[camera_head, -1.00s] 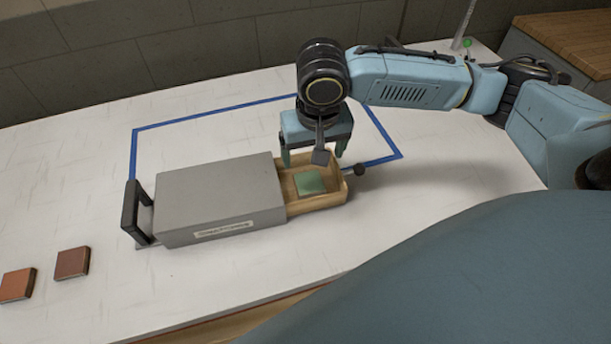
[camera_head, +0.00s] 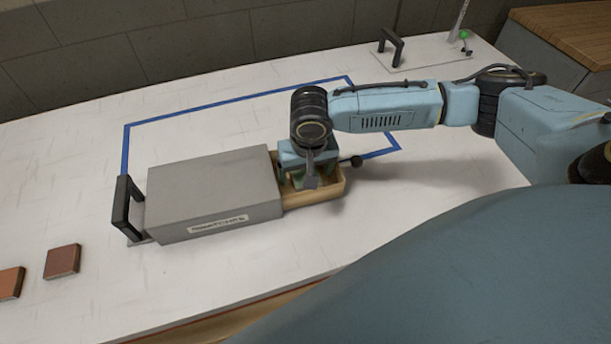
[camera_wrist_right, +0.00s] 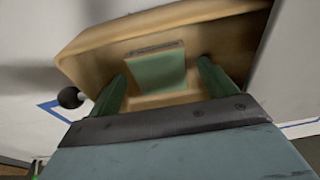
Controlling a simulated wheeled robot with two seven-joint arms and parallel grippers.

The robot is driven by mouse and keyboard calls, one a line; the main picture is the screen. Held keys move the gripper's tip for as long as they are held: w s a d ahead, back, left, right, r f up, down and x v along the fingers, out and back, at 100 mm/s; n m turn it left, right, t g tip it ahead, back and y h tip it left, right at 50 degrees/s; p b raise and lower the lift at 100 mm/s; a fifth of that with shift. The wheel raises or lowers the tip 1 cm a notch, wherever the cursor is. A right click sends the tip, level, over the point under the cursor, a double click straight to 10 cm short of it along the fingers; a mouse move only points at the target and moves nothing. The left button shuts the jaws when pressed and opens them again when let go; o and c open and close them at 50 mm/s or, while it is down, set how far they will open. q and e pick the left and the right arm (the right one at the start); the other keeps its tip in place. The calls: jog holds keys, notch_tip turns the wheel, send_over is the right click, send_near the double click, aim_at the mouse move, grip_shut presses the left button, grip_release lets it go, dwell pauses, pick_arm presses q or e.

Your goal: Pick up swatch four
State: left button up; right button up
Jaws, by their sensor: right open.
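A green swatch lies in the open wooden drawer (camera_head: 328,190) of the grey box (camera_head: 213,190). The right wrist view shows the green swatch (camera_wrist_right: 158,70) lying in the drawer (camera_wrist_right: 215,40). My right gripper (camera_head: 308,180) is over the drawer and hides the swatch in the head view. In the right wrist view its two green fingers (camera_wrist_right: 162,88) are open, one on each side of the swatch, with gaps visible. A label (camera_head: 218,224) on the box front is too small to read surely. My left gripper is not in view.
A reddish-brown swatch (camera_head: 62,261) and an orange-brown swatch (camera_head: 10,283) lie at the left on the white table (camera_head: 330,240). A black handle (camera_head: 127,208) stands at the box's left end. Blue tape (camera_head: 230,103) runs behind the box. A black knob (camera_head: 356,161) is on the drawer.

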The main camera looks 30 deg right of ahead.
jog(key=shift+c, duration=0.4)
jog(key=c, duration=1)
